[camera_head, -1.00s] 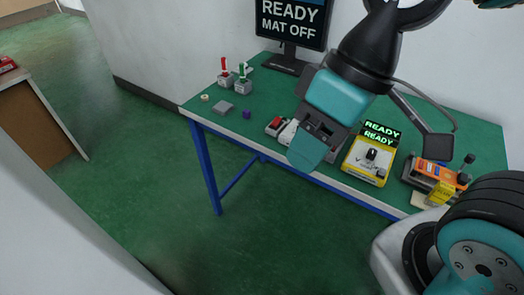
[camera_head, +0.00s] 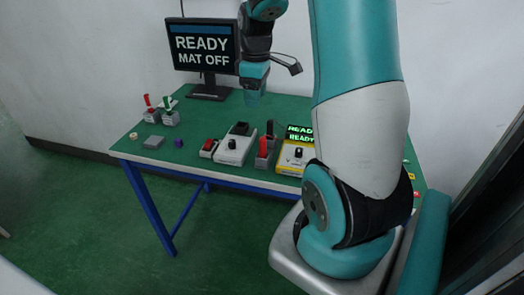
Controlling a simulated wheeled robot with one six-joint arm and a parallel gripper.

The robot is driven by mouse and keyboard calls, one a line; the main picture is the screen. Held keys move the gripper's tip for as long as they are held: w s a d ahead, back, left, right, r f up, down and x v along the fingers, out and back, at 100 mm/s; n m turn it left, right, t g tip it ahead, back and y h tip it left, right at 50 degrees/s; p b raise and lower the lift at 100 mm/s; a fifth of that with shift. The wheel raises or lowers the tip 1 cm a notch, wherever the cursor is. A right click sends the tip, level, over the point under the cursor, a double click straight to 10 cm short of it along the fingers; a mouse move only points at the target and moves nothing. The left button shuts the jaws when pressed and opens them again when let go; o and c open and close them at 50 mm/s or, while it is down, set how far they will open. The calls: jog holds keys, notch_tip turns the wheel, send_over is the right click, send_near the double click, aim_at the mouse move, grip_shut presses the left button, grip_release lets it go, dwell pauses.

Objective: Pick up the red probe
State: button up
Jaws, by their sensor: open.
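A thin red upright piece (camera_head: 147,100), which looks like the red probe, stands in a small grey block at the left of the green table.
The monitor (camera_head: 205,45) stands behind, left of my gripper. A white box with a black knob (camera_head: 236,146), a red-topped switch (camera_head: 209,147), a red block (camera_head: 263,148) and a yellow device (camera_head: 296,152) line the front. A grey block (camera_head: 153,142) and purple cube (camera_head: 178,143) lie at left.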

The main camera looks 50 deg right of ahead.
jog(key=s+d+f, duration=0.1)
jog(key=d+f, duration=0.1)
jog(key=d, duration=0.1)
jog(key=p, duration=0.2)
send_near(263, 146)
jog(key=f, duration=0.1)
jog(key=d+f, duration=0.1)
jog(key=f, duration=0.3)
jog(key=shift+w+d, duration=0.15)
jog(key=shift+w, duration=0.15)
jog(key=shift+w+a+f+p, duration=0.15)
jog(key=shift+f+p, duration=0.2)
jog(key=shift+f, duration=1.05)
jog(key=shift+w+a+f+p, duration=0.15)
jog(key=shift+f+p, duration=0.15)
jog(key=shift+f, duration=1.15)
jog(key=shift+s, duration=0.1)
grip_shut()
